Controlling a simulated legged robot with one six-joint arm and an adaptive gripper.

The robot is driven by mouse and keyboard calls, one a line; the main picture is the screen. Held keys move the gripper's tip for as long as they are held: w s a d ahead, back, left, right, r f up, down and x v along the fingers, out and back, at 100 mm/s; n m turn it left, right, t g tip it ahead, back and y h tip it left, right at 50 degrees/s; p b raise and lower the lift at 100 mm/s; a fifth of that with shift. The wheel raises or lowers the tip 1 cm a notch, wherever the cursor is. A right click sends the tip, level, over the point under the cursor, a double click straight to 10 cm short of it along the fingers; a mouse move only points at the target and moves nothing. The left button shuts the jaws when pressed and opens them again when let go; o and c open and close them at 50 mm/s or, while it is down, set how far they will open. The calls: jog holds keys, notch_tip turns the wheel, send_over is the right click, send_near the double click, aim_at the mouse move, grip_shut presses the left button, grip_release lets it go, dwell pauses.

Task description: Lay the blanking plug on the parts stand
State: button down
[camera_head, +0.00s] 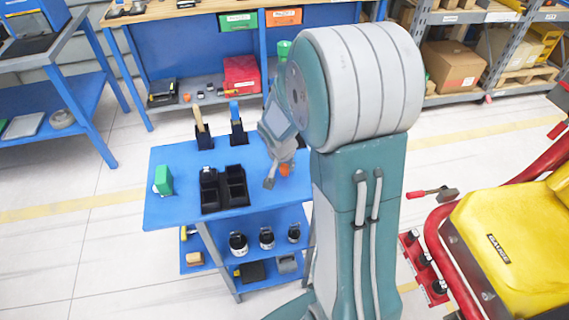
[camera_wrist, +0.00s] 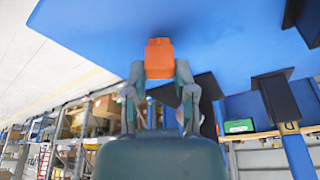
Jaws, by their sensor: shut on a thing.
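The orange blanking plug (camera_head: 285,169) is at the right part of the blue parts stand's (camera_head: 172,211) top in the head view. In the wrist view the plug (camera_wrist: 159,58) sits between my fingertips, in front of the blue top (camera_wrist: 95,28). My gripper (camera_head: 280,176) is shut on the plug, with the fingers (camera_wrist: 160,85) on both sides of it. I cannot tell whether the plug touches the top. My arm hides the stand's right edge.
The top also bears black bins (camera_head: 223,190), a green block (camera_head: 163,180) and holders with a wooden-handled tool (camera_head: 200,128) and a blue-handled tool (camera_head: 236,118). The top's front right looks clear.

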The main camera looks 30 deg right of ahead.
jog(key=shift+f, duration=0.2)
jog(key=shift+c, duration=1.8)
grip_release()
jog(key=v, duration=1.2)
jog(key=s+a+r+n+t+y, duration=0.1)
jog(key=s+a+r+n, duration=0.3)
jog(key=s, duration=0.4)
jog(key=s+a+r+n+t+y, duration=0.1)
jog(key=s+a+r+n+t, duration=0.1)
jog(key=s+a+r+n, duration=0.3)
jog(key=shift+s+a+r, duration=0.2)
jog(key=shift+s+a, duration=0.3)
jog(key=shift+s, duration=1.25)
